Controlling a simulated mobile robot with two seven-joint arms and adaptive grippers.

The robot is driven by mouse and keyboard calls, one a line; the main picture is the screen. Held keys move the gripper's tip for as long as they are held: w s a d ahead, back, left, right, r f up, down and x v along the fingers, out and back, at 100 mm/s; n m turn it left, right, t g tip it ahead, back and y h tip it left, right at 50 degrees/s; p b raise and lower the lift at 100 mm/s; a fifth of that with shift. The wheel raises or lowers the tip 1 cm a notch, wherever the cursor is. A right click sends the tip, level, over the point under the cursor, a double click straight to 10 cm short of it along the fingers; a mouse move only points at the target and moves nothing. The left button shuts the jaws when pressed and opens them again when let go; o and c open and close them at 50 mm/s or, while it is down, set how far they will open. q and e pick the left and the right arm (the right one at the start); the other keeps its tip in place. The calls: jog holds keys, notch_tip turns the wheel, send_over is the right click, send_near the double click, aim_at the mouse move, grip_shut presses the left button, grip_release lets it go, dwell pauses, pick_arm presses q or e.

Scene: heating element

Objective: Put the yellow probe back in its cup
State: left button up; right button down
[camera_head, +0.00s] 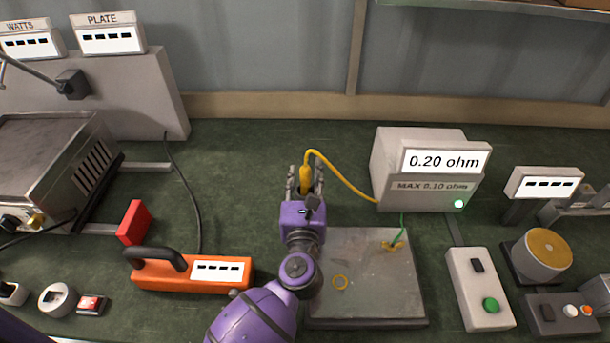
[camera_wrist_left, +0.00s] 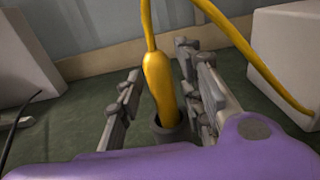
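The yellow probe (camera_head: 306,177) stands nearly upright between the fingers of my left gripper (camera_head: 305,185). In the left wrist view the probe (camera_wrist_left: 160,80) leans slightly, and its lower end is inside the mouth of a dark grey cup (camera_wrist_left: 172,133). The fingers are apart on either side of the probe, with a visible gap on the left, so the gripper looks open around it. The probe's tip is hidden in the cup. My gripper hides the cup in the head view. My right gripper is not in view.
A yellow cable (camera_head: 345,172) runs from the probe to the ohm meter (camera_head: 425,165), which reads 0.20 ohm. A grey plate (camera_head: 370,260) with a yellow ring lies in front. An orange handled device (camera_head: 190,273) and a red block (camera_head: 134,222) stand left.

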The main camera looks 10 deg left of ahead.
pick_arm(q)
jog(key=shift+r, duration=0.35)
jog(key=s, duration=0.2)
jog(key=s+f, duration=0.1)
jog(key=s, duration=0.1)
jog(key=shift+d+b, duration=0.4)
jog(key=s+d+b, duration=0.1)
jog(key=s+b, duration=0.1)
jog(key=s, duration=0.5)
jog(key=shift+s+d+r, duration=0.3)
jog(key=shift+s+r, duration=0.05)
jog(key=shift+r, duration=0.05)
